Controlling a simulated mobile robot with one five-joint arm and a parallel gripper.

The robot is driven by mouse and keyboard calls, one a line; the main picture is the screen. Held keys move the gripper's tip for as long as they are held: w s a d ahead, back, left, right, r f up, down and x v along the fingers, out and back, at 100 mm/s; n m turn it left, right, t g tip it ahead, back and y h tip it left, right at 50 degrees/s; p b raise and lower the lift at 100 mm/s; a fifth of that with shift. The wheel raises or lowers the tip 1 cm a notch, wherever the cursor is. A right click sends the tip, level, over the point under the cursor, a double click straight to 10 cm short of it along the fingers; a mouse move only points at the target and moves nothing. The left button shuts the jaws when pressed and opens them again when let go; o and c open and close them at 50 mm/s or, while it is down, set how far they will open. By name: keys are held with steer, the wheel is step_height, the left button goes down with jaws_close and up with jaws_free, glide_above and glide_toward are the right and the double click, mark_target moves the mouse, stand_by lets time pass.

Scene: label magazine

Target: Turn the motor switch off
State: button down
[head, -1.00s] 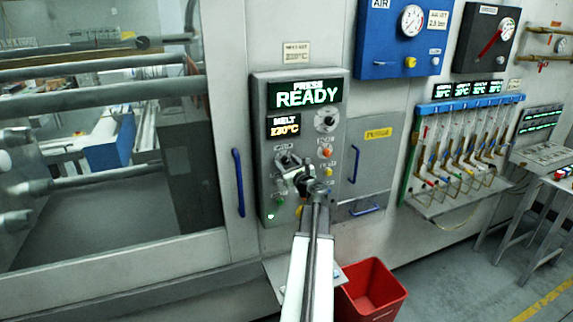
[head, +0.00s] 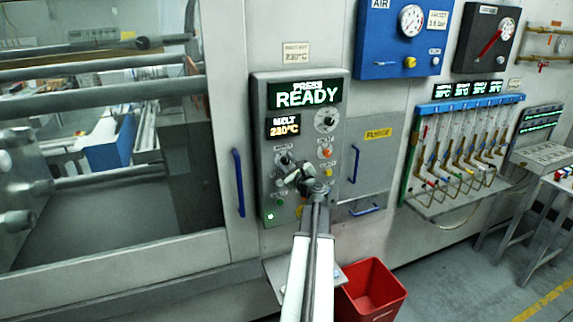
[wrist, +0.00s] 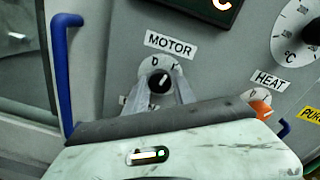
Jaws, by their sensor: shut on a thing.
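The motor switch (wrist: 159,83) is a round dial with a dark knob under a MOTOR label in the wrist view. A 0 mark is at its upper left and an I mark at its upper right. The knob's exact setting is hard to read. My gripper (wrist: 160,77) has its two grey fingers on either side of the knob, shut on it. In the head view the motor switch (head: 284,159) is at the panel's left, with my gripper (head: 291,174) in front, partly hiding the area below it.
The panel's display (head: 306,94) reads PRESS READY. The HEAT switch (wrist: 261,107) with an orange part is to the right in the wrist view. A blue handle (wrist: 62,75) stands to the left. A red bin (head: 372,290) is on the floor below.

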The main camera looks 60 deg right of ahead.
steer(key=n, duration=0.5)
steer(key=shift+w+r, duration=0.1)
steer(key=shift+n, duration=2.3)
steer(key=c, duration=1.1)
jaws_free()
steer(key=shift+w, duration=0.1)
steer(key=shift+o, duration=0.2)
steer(key=shift+a, duration=0.1)
steer(key=v, duration=0.8)
